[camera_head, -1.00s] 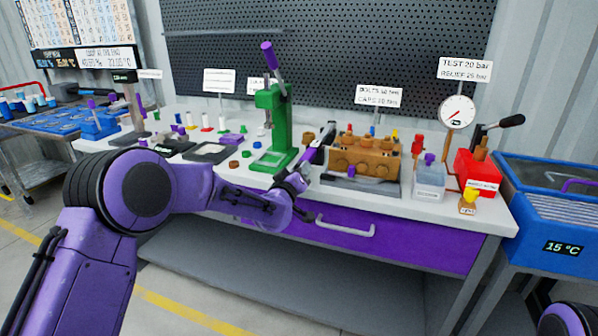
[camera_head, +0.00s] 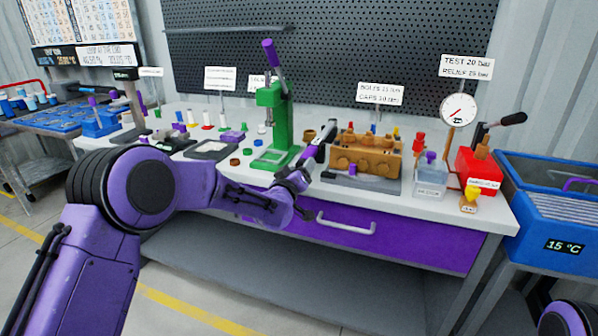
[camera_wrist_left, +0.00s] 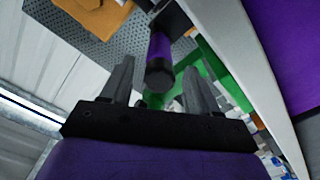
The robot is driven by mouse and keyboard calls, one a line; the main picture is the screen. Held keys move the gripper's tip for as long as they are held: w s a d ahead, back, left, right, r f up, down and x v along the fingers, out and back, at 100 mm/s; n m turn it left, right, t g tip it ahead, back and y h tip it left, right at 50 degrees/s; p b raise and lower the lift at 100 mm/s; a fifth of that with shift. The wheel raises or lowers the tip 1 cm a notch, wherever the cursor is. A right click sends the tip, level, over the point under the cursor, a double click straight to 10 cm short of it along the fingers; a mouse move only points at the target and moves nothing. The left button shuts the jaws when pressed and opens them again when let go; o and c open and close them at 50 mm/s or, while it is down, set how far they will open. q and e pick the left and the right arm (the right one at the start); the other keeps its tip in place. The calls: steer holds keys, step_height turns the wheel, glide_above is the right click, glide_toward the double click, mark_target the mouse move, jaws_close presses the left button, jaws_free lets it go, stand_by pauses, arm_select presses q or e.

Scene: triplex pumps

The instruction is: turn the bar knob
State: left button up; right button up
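My left gripper (camera_wrist_left: 158,80) is open in the left wrist view, its two dark fingers standing apart. A purple cylinder with a black end (camera_wrist_left: 160,62) shows in the gap between them, with no clear contact. I cannot tell whether it is the bar knob. In the head view my left gripper (camera_head: 318,152) is over the bench front, between the green press and the brown pump block; the cylinder is not clear there. A yellow knob (camera_head: 472,190) is on the fitting at the bench's right front, far from my gripper. My right gripper is out of view.
The green press (camera_head: 272,125) stands left of my gripper, its lever raised. The brown pump block (camera_head: 366,155) is to the right on a grey plate. A clear box (camera_head: 430,180), a red tank (camera_head: 478,172) and a gauge (camera_head: 459,109) stand further right.

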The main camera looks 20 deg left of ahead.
arm_select(q)
steer(key=s+b, duration=0.1)
steer(key=s, duration=0.9)
steer(key=shift+s+a, duration=0.15)
steer(key=shift+s, duration=0.1)
steer(key=shift+f, duration=0.1)
steer(key=s+a+f+n+g+y+p, duration=0.15)
steer(key=s+f+g, duration=0.25)
steer(key=s+f, duration=0.65)
steer(key=s+a+f+m+g+y+p, duration=0.1)
steer(key=s+a+f+g+y+p, duration=0.2)
steer(key=s+f, duration=0.7)
steer(key=s+a+f+g+p, duration=0.1)
steer(key=s+f+g, duration=0.3)
steer(key=s, duration=0.7)
steer(key=s+a+f+g+p, duration=0.1)
steer(key=s+f+g, duration=0.3)
steer(key=s+f, duration=0.5)
steer(key=shift+s+a+f, duration=0.15)
steer(key=shift+s+a, duration=0.5)
steer(key=shift+s, duration=0.4)
steer(key=shift+h, duration=0.25)
